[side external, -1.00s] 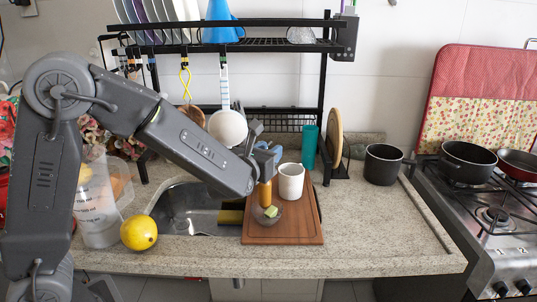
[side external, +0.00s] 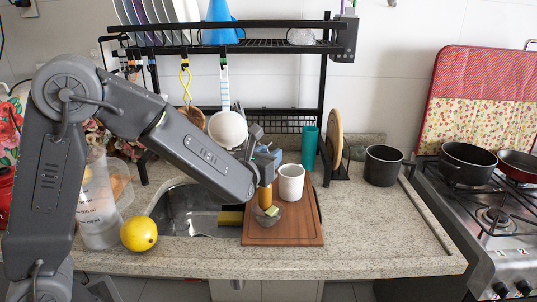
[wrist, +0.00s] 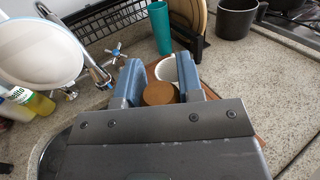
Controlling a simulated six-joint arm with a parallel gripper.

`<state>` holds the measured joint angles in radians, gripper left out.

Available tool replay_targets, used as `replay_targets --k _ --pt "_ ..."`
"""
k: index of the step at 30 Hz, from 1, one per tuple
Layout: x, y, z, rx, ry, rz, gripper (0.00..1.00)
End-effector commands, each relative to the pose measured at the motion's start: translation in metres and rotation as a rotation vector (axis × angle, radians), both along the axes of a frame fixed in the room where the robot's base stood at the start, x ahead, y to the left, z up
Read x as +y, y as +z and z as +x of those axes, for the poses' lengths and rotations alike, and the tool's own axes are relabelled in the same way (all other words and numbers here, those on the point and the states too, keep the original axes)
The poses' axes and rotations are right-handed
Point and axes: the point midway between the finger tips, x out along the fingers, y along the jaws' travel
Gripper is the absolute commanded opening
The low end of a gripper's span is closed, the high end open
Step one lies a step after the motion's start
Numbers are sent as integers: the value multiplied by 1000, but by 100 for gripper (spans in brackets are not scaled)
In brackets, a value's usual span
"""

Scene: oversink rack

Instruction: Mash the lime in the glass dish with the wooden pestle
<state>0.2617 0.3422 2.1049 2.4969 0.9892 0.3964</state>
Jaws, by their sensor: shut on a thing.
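My gripper (side external: 267,168) is shut on the wooden pestle (side external: 265,196), which hangs upright below it. In the wrist view, the pestle's round top (wrist: 160,93) sits between the blue fingers. The small glass dish (side external: 258,220) is on the brown cutting board, with a green lime piece (side external: 272,211) in it. The pestle's lower end is at the dish, overlapping its back part in the side view. I cannot tell whether it touches the lime. The dish and lime are hidden in the wrist view.
A white cup (side external: 291,184) stands on the cutting board (side external: 290,233), close right of the pestle. The sink (side external: 185,212) and a yellow lemon (side external: 139,233) are to the left. A black rack (side external: 323,120) stands behind. The counter right of the board is clear.

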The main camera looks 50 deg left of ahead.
Motion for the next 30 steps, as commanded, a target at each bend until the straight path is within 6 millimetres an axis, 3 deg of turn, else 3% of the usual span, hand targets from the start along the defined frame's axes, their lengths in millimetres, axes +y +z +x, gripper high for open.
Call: replay_targets --k 8,30 --pt "0 -4 -1 13 -1 -3 6" --pt "0 16 0 4 -1 -3 6"
